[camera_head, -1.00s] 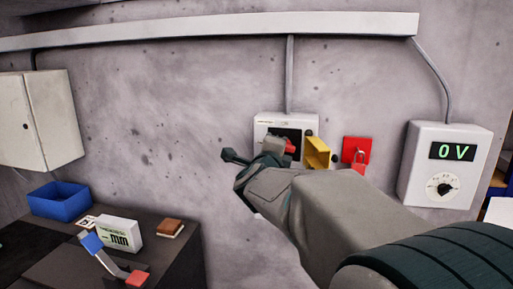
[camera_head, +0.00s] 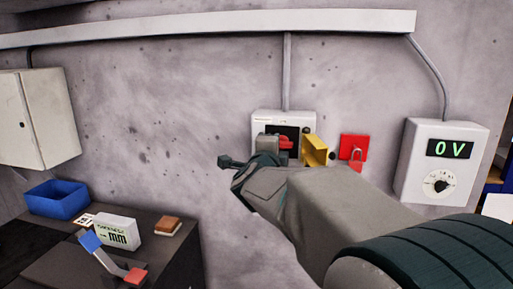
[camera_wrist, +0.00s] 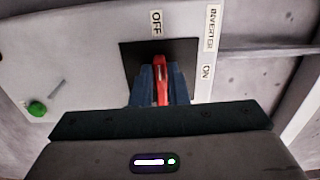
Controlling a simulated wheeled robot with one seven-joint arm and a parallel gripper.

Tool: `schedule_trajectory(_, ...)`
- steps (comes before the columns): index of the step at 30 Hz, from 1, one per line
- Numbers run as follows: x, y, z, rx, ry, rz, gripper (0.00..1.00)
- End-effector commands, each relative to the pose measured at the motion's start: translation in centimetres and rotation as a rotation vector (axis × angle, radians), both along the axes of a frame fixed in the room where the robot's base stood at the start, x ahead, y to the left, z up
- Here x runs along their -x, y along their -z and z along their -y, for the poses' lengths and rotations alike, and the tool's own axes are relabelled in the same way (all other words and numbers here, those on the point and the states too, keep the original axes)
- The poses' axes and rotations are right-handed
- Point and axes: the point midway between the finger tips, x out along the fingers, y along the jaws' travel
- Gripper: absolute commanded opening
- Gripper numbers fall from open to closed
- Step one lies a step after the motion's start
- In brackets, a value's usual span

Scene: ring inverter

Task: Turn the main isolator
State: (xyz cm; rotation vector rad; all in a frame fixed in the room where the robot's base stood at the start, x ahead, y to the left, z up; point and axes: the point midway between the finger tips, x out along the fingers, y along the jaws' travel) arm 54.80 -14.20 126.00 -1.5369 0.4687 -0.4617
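The main isolator (camera_head: 262,118) is a pale box on the concrete wall with a dark square face. Its red handle (camera_head: 286,142) lies about level in the head view. In the wrist view the red handle (camera_wrist: 161,75) points up at the OFF label (camera_wrist: 157,23); the ON label (camera_wrist: 206,71) is to the right. My gripper (camera_wrist: 161,88) is at the handle, its two blue-grey fingers close on either side, apparently shut on it. In the head view my gripper (camera_head: 268,146) and wrist hide part of the box and handle.
A yellow bracket (camera_head: 315,150) sticks out just right of the handle. Right of it are a red plate with a padlock (camera_head: 355,147) and a meter reading 0 V (camera_head: 450,150). A bench with a blue bin (camera_head: 58,200) stands lower left. A green round part (camera_wrist: 37,108) shows in the wrist view.

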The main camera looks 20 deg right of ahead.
Motion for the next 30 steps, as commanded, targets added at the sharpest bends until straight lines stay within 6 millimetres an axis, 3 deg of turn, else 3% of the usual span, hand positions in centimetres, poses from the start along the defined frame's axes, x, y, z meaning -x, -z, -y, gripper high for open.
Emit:
schedule_trajectory(2,0.0,0.0,-0.1,0.0,-0.002,0.0,0.34)
schedule_trajectory(14,0.6,0.0,-0.3,-0.002,0.001,0.001,0.34)
schedule_trajectory(30,8.7,-0.1,-5.9,0.0,-0.001,0.004,0.34)
